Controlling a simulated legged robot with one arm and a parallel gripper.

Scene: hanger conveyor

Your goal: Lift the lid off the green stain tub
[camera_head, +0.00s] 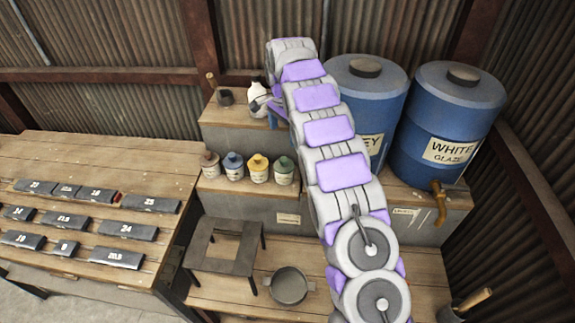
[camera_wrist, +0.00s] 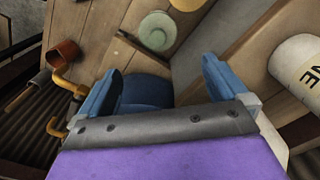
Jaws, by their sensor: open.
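The green stain tub (camera_head: 284,170) stands upright at the right end of a row of small tubs on the lower wooden shelf, with its lid on. In the wrist view a round pale green lid (camera_wrist: 157,30) shows from above, beyond the fingers. My gripper (camera_head: 266,110) is above and behind the tub row, beside the white jug. In the wrist view my gripper (camera_wrist: 161,70) has its two blue fingers wide apart with nothing between them. The fingers are clear of the tub.
A yellow tub (camera_head: 258,167), a blue tub (camera_head: 233,165) and a reddish tub (camera_head: 210,164) stand left of the green one. A white jug (camera_head: 257,96) is close to my gripper. Large blue barrels (camera_head: 445,115) stand right. A stool (camera_head: 225,245) and pan (camera_head: 289,286) are below.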

